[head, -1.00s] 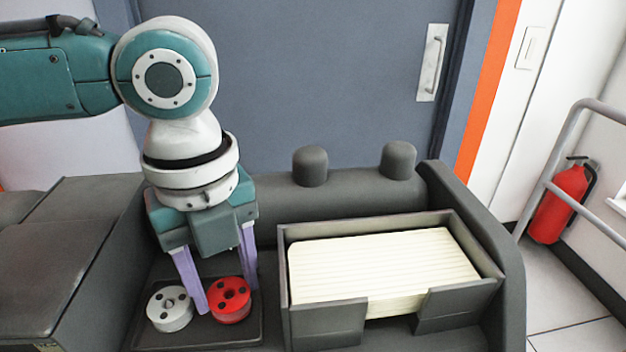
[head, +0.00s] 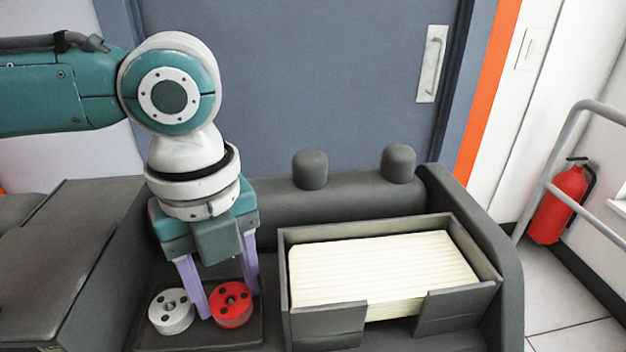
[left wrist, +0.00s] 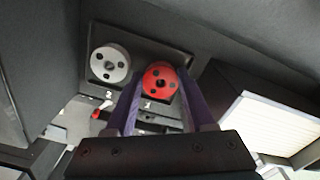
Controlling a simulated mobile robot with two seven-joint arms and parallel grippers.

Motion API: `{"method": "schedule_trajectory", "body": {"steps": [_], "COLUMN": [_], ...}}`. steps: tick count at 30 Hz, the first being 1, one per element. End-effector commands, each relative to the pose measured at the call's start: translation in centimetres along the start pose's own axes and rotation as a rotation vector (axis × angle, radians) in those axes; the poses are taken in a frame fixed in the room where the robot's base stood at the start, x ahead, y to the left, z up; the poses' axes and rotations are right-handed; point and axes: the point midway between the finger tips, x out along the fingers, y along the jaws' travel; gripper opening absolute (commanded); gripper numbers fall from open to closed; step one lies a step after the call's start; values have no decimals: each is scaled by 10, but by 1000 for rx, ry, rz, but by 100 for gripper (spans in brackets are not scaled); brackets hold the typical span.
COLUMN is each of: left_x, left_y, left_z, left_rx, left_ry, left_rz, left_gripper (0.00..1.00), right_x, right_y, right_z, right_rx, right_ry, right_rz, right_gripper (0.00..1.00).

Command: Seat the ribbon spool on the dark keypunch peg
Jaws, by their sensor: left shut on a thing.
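A red spool (head: 232,304) with dark holes sits in the dark tray at the lower left. My left gripper (head: 229,302) points down over it, one finger on each side, shut on it. The red spool also shows between the fingers in the left wrist view (left wrist: 159,82). A pale grey-white spool (head: 171,311) lies to its left in the same tray, apart from the gripper; it also shows in the wrist view (left wrist: 109,63). Two dark rounded posts, a left one (head: 310,169) and a right one (head: 398,164), stand on the dark machine's rear ridge. My right gripper is not in view.
A dark open box (head: 325,322) holding a stack of cream cards (head: 385,265) stands right of the spool tray (head: 255,335). The machine's raised side (head: 490,220) bounds it on the right. A red extinguisher (head: 558,205) and rail are farther right.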

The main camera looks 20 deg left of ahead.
Motion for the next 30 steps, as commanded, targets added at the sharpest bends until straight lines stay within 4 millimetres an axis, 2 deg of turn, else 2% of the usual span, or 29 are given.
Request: {"method": "schedule_trajectory", "body": {"steps": [7,8,16,17,26,27,30], "left_x": [2,2,2,2,3,3,4], "left_y": [0,0,0,0,0,0,0], "left_z": [0,0,0,0,1,1,1], "left_rx": [0,0,-1,-1,-2,-2,-2], "left_ry": [0,0,-1,-1,-3,-3,-3], "left_rz": [1,1,0,0,-3,-2,-1], "left_gripper": [1,56,87,89,89,69,79], "right_x": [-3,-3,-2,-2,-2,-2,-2], "right_y": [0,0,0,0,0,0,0], "right_z": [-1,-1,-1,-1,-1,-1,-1], "right_rx": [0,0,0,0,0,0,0], "right_ry": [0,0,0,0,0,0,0], "right_rz": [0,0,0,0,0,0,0], "right_gripper": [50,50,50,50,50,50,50]}}
